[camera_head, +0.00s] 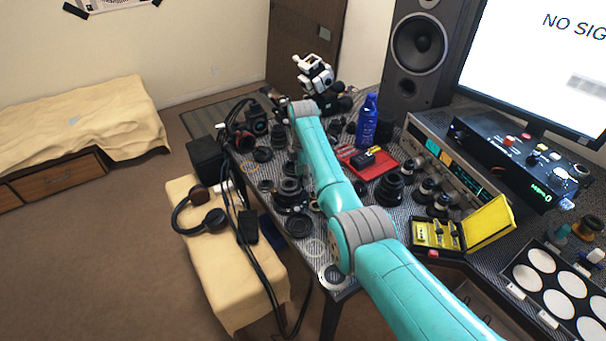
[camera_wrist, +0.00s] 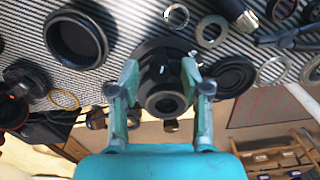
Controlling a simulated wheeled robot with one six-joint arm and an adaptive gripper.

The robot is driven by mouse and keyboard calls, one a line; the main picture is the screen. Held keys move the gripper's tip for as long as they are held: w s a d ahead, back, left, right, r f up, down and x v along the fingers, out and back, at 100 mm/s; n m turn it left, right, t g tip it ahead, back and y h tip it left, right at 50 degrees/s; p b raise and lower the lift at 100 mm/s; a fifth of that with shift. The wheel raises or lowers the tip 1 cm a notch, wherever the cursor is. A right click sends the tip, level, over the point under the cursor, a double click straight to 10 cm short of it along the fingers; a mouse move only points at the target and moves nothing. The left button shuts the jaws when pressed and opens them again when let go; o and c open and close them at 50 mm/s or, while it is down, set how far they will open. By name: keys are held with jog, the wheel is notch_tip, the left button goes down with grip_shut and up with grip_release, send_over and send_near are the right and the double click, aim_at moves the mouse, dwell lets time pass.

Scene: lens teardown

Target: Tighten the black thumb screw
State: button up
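My gripper (camera_wrist: 159,70) has its two teal fingers spread apart in the wrist view. A black ring-shaped part (camera_wrist: 165,103) with a round opening sits between them, close to both fingers; I cannot tell whether they touch it. A wider dark disc shows behind this part. I cannot make out the black thumb screw for certain; some small dark bits show just below the ring. In the head view my teal arm reaches over the table toward the far end, and my gripper is hidden behind the arm.
Loose rings and lens parts cover the striped table top, including a large black ring (camera_wrist: 75,38). A blue bottle (camera_head: 367,122), a red tray (camera_head: 384,164) and a yellow case (camera_head: 488,224) stand right of my arm. A cloth-covered bench (camera_head: 212,262) is left of the table.

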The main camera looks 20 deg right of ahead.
grip_shut()
jog(key=shift+m, duration=2.8)
jog(key=shift+o, duration=1.1)
grip_release()
notch_tip(320, 180, up, 12)
